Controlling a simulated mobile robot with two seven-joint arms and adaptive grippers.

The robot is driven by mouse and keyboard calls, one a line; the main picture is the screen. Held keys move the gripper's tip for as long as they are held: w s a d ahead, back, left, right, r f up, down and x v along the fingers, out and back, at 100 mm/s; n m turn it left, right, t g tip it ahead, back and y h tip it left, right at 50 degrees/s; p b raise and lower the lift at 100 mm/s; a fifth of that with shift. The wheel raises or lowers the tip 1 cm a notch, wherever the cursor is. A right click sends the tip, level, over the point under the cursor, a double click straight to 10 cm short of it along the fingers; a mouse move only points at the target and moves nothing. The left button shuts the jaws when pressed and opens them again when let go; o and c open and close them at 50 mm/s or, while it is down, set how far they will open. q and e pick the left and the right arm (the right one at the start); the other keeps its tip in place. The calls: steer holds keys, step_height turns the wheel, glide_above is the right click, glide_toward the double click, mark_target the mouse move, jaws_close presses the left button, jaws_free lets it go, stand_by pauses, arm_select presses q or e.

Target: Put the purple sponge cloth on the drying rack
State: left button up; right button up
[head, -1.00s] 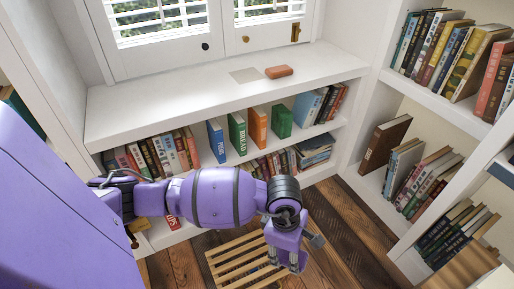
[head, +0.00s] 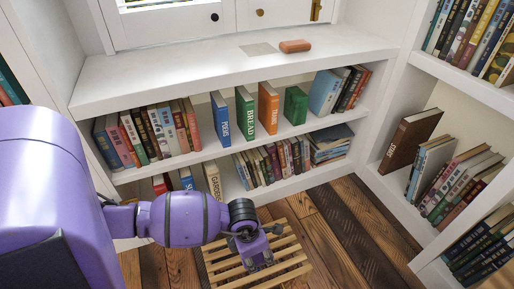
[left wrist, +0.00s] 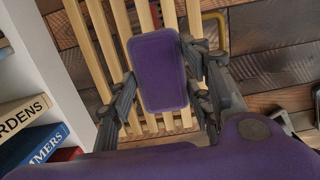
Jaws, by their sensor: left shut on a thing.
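The purple sponge cloth (left wrist: 160,72) shows in the left wrist view as a flat, rounded rectangle between the fingers of my left gripper (left wrist: 158,82). The gripper is shut on it. The drying rack, a pale wooden slatted frame (head: 288,247), is low near the floor in the head view; its slats (left wrist: 85,50) also show behind the cloth in the left wrist view. I cannot tell whether the cloth touches the slats. My right gripper is out of view.
A white bookcase (head: 200,65) with several books stands behind the rack, and white shelves (head: 400,190) with books stand at the right. A reddish-brown block (head: 295,46) lies on the ledge. The plank floor (head: 350,235) right of the rack is clear.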

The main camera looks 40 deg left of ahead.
arm_select(q)
steer(key=f, duration=0.1)
steer(key=w+a+f+b, duration=0.1)
steer(key=shift+a+f, duration=0.3)
steer(key=shift+f, duration=0.1)
steer(key=shift+w+a+f, duration=0.25)
steer(key=shift+a+f, duration=0.05)
steer(key=shift+w+a+f+b, duration=0.2)
steer(key=shift+f+b, duration=0.1)
steer(key=shift+b, duration=0.15)
steer(key=shift+f+b, duration=0.7)
steer(key=shift+f, duration=0.8)
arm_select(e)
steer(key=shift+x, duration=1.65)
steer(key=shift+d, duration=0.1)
arm_select(q)
steer(key=shift+f, duration=0.15)
steer(key=o, duration=0.9)
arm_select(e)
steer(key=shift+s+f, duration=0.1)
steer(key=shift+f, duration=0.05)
